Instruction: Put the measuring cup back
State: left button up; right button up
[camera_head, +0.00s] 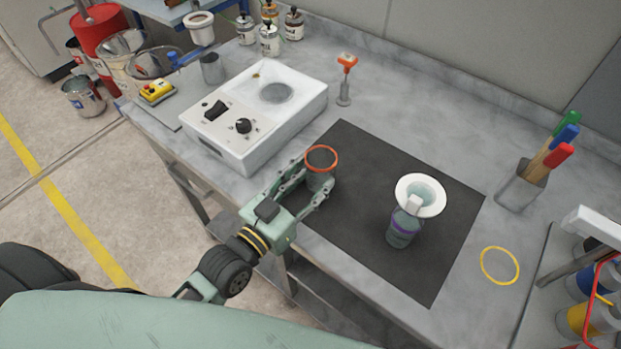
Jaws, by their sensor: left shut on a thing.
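A small grey cup with an orange rim (321,159), which looks like the measuring cup, is in my left gripper (318,181). The fingers are shut around its sides, and it is upright at the left edge of the black mat (370,170). I cannot tell whether its bottom touches the mat. A jar with a purple band (405,228) stands on the mat to the right, with a white funnel (420,190) in its top. A yellow ring (500,266) is on the worktop right of the mat. My right gripper is not in view.
A white device with a knob (250,120) stands behind my left gripper. An orange-topped stand (345,80) is behind the mat. A holder with coloured handles (522,185) stands at the right. Bottles (268,38) stand at the back. The mat between cup and jar is clear.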

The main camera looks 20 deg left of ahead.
pick_arm(q)
jog(key=shift+f, duration=0.15)
jog(key=o, duration=1.3)
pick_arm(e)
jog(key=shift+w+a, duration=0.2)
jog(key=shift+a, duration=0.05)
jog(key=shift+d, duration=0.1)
pick_arm(q)
jog(key=shift+s+a, duration=0.1)
jog(key=shift+s, duration=0.15)
jog(key=b+v, duration=0.1)
jog(key=v, duration=0.4)
jog(key=b+v, duration=0.1)
jog(key=v, duration=0.5)
jog(key=shift+s+r, duration=0.25)
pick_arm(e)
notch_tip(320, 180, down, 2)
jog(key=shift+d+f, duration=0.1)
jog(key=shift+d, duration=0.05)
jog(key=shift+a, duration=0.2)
